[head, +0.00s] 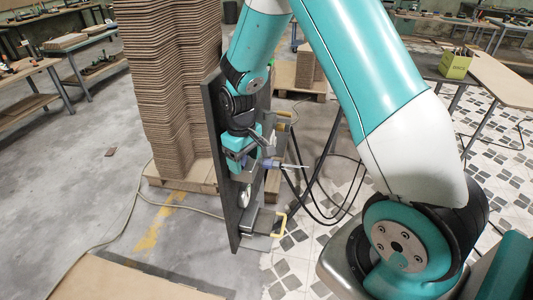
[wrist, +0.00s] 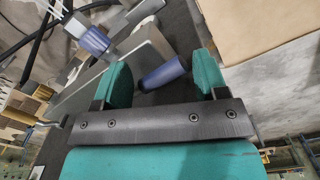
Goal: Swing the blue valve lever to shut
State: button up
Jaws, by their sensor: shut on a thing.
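My gripper (head: 240,158) is at the face of a dark upright panel (head: 219,135) in the head view. In the wrist view my gripper (wrist: 162,80) has its two green fingers on either side of a blue cylindrical grip, the blue valve lever (wrist: 165,76), and is shut on it. In the head view the lever is hidden or too small to tell from the gripper. The valve body and the lever's exact angle cannot be made out.
A second blue handle (wrist: 94,41) lies close by; a blue-handled part with a thin rod (head: 272,163) sticks out right of my gripper. A grey shelf with a yellow handle (head: 280,224) is lower on the panel. Stacked curved boards (head: 170,90) stand behind; black cables hang right.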

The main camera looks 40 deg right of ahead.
aim_at(243, 158)
jog(key=r+p, duration=0.4)
jog(key=r, duration=0.1)
jog(key=w+r+p, duration=0.1)
jog(key=r, duration=0.1)
jog(key=shift+a+r+p, duration=0.1)
jog(key=shift+r+p, duration=0.15)
jog(key=shift+p, duration=0.15)
jog(key=shift+c, duration=0.3)
jog(key=shift+s, duration=0.1)
